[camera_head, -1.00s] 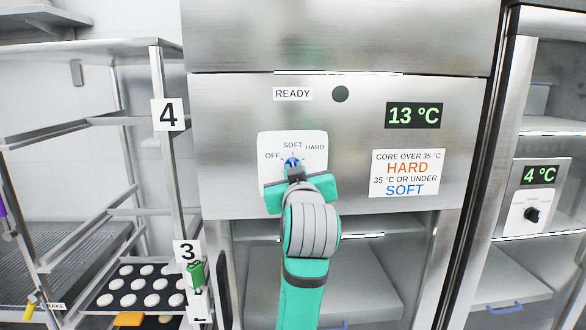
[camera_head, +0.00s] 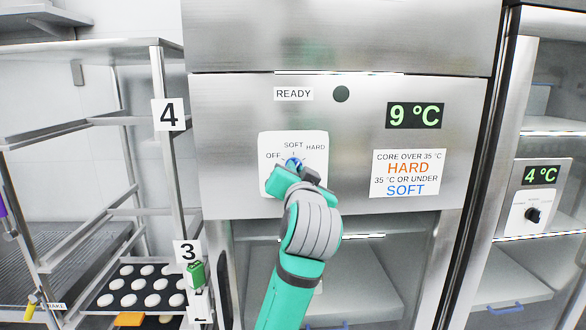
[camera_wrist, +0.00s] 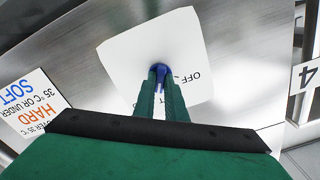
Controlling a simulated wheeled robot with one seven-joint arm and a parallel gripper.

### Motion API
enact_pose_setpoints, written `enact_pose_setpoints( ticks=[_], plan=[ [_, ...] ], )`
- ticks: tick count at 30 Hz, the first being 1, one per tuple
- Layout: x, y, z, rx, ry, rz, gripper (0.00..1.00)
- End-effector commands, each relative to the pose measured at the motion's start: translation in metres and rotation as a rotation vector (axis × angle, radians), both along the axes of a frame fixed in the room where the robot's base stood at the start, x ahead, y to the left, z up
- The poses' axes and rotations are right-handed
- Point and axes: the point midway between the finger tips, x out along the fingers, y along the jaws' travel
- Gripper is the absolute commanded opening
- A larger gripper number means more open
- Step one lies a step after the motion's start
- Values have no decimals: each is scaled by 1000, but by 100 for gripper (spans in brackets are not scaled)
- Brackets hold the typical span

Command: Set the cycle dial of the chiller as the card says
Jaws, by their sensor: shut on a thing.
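The chiller's cycle dial (camera_head: 293,161) is a small blue knob on a white plate (camera_head: 314,180) marked OFF, SOFT and HARD. My gripper (camera_head: 292,168) is shut on the dial, its wrist turned at a slant. In the wrist view the two green fingers (camera_wrist: 164,90) close on the blue dial (camera_wrist: 159,69), and only OFF is readable on the plate. My gripper hides part of the dial, so I cannot tell its exact pointing. The card (camera_head: 408,173) reads "core over 35 °C HARD, 35 °C or under SOFT". The display (camera_head: 414,115) shows 9 °C.
A dark round lamp (camera_head: 341,94) sits beside the READY label (camera_head: 293,94). A rack (camera_head: 160,190) with a tray of white rounds (camera_head: 143,287) stands at left. A second cabinet with its own dial (camera_head: 532,214) and a 4 °C display (camera_head: 541,175) is at right.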

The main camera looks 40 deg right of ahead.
Motion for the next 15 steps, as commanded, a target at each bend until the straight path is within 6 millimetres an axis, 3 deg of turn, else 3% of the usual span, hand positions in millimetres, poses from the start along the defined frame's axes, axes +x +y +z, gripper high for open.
enact_pose_setpoints(
  ticks=[11, 15],
  plan=[
    [0, -2, -4, 51, -20, -3, 0],
    [1, -1, -4, 181, -99, -1, 0]
  ],
)
